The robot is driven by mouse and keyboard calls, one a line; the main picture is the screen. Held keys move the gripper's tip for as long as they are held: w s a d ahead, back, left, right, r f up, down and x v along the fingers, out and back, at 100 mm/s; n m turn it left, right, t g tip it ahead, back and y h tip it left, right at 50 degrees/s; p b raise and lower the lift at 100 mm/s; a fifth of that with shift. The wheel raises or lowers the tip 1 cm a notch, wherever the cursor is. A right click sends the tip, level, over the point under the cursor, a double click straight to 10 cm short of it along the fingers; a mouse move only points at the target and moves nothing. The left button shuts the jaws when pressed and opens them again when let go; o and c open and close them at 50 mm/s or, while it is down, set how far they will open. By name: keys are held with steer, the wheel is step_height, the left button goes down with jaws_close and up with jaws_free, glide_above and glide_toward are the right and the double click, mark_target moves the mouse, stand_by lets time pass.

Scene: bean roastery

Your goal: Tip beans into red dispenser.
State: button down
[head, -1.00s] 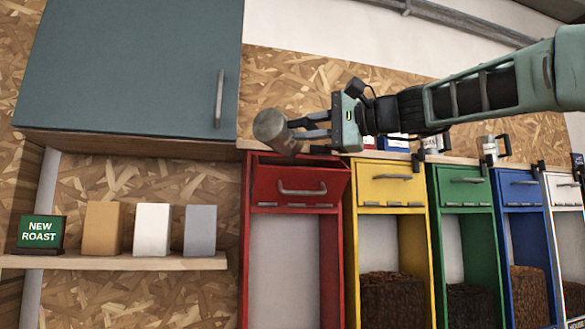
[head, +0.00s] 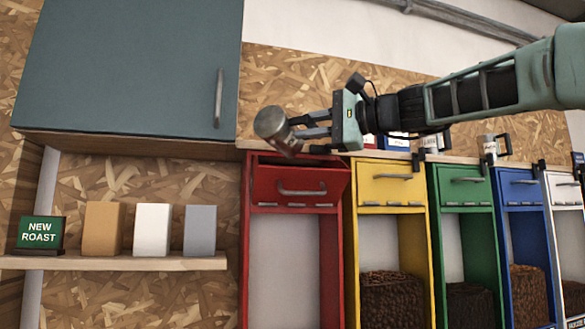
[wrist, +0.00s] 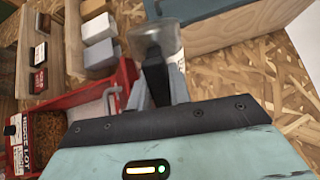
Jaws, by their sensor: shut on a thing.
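My gripper (head: 305,134) is shut on a grey-brown metal cup (head: 272,126), just above the top of the red dispenser (head: 262,188). The cup is strongly tilted, its round end up and to the left, its other end down toward the red dispenser. The cup also shows between the fingers in the wrist view (wrist: 155,38). Its mouth and contents are hidden, and no falling beans can be made out. The red dispenser's front with its handle leans outward at the top. In the wrist view brown, bean-like matter (wrist: 46,128) lies inside the red walls.
Yellow (head: 386,192), green (head: 462,190) and blue (head: 520,190) dispensers stand to the right, with beans in their lower bays. Another cup (head: 489,147) stands on top there. A teal cabinet (head: 130,70) hangs left. Boxes and a NEW ROAST sign (head: 40,232) stand on a shelf.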

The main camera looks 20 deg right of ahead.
steer(key=shift+w+d+r+m+p, duration=0.25)
steer(key=shift+m+p, duration=0.25)
steer(key=shift+m, duration=0.15)
steer(key=shift+w+d+r+m+p, duration=0.1)
steer(key=shift+w+r+m+p, duration=0.15)
steer(key=shift+m+p, duration=0.35)
steer(key=shift+w+d+r+m+p, duration=0.15)
steer(key=shift+d+r+m+p, duration=0.2)
steer(key=shift+m, duration=0.4)
stand_by(3.0)
steer(key=shift+a+f, duration=0.15)
steer(key=shift+f, duration=0.05)
